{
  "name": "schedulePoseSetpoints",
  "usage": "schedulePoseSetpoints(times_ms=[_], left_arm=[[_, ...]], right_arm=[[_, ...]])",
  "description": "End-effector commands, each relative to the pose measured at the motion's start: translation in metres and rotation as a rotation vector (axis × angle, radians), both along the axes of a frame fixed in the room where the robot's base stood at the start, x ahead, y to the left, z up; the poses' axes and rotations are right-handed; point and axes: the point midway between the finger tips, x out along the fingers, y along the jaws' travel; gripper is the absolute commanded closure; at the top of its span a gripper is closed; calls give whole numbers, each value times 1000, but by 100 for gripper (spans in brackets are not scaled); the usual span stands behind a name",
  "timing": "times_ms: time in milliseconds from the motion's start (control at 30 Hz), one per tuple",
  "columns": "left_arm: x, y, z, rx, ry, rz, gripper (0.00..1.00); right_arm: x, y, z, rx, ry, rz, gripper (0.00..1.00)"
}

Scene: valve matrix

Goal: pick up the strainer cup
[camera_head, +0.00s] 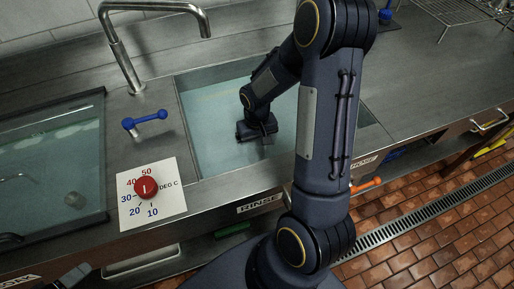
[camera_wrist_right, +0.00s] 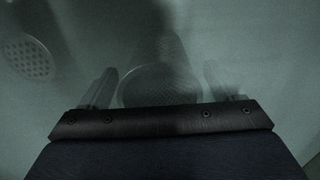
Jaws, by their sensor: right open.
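My right gripper (camera_head: 258,136) is down in the rinse basin at the end of my right arm. In the right wrist view its two fingers (camera_wrist_right: 160,85) are open and spread apart. A round, dim, rimmed shape (camera_wrist_right: 158,88) lies between the fingers, partly hidden by the gripper body. It looks like the strainer cup, but the murk hides its detail, and I cannot tell whether the fingers touch it. In the head view the cup is not visible. A dark part at the lower left edge (camera_head: 75,275) looks like my left gripper; its jaws are unclear.
A perforated round plate (camera_wrist_right: 28,58) shows at the left of the wrist view. The rinse basin (camera_head: 180,115) has a raised rim. A faucet (camera_head: 125,50), a blue lever (camera_head: 145,121) and a red dial (camera_head: 146,187) stand to its left. Another basin (camera_head: 45,165) is farther left.

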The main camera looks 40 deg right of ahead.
Motion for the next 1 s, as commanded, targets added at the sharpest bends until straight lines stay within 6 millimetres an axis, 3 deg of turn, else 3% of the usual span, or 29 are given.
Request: schedulePoseSetpoints(times_ms=[300, 700, 1000], left_arm=[[0, 0, 0, 0, 0, 0, 13], [0, 0, 0, 0, 0, 0, 13], [0, 0, 0, 0, 0, 0, 13]], right_arm=[[0, 0, -5, 0, 0, 0, 15], [0, 0, -5, 0, -1, 0, 68], [1, 0, 4, -1, -5, 0, 69]])
